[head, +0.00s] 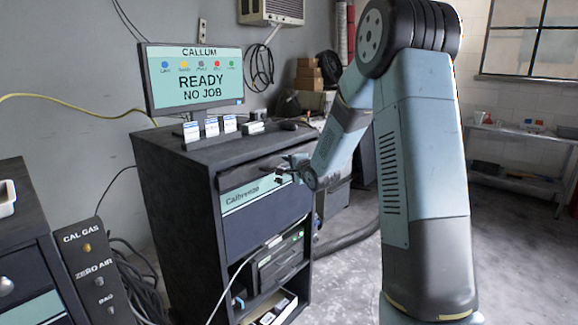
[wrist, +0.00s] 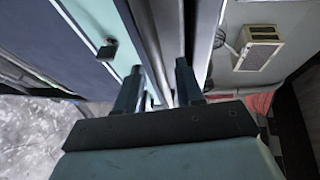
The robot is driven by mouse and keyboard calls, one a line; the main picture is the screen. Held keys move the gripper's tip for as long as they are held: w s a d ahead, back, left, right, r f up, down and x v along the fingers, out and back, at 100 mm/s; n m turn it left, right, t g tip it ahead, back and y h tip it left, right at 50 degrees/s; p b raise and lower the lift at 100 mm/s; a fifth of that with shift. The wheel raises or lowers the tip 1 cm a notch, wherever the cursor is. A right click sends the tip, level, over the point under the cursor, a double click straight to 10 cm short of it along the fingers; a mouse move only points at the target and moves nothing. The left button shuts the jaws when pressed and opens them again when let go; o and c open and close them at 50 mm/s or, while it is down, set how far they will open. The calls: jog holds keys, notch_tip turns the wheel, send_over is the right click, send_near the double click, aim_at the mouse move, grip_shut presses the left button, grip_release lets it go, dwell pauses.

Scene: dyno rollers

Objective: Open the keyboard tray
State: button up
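The dark cabinet (head: 170,185) carries a monitor on its top. The keyboard tray (head: 245,174) appears as a dark front just under the cabinet top, above a drawer front with a teal strip (head: 262,193). It looks almost flush with the cabinet. My gripper (head: 284,172) is at the right part of this front. In the wrist view, its two fingers (wrist: 158,78) stand apart, with long grey and dark edges of the cabinet front running between and beyond them. I cannot tell whether either finger touches the tray.
The monitor (head: 193,78) and small white-labelled boxes (head: 212,127) stand on the cabinet top. Open shelves below hold equipment (head: 280,265). A gas panel (head: 92,270) with hoses is at the left. Grey floor (head: 345,285) is clear at the cabinet's right. A metal shelf (head: 520,160) stands far right.

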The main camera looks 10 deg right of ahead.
grip_shut()
jog(key=shift+d+f, duration=0.1)
dwell(0.5)
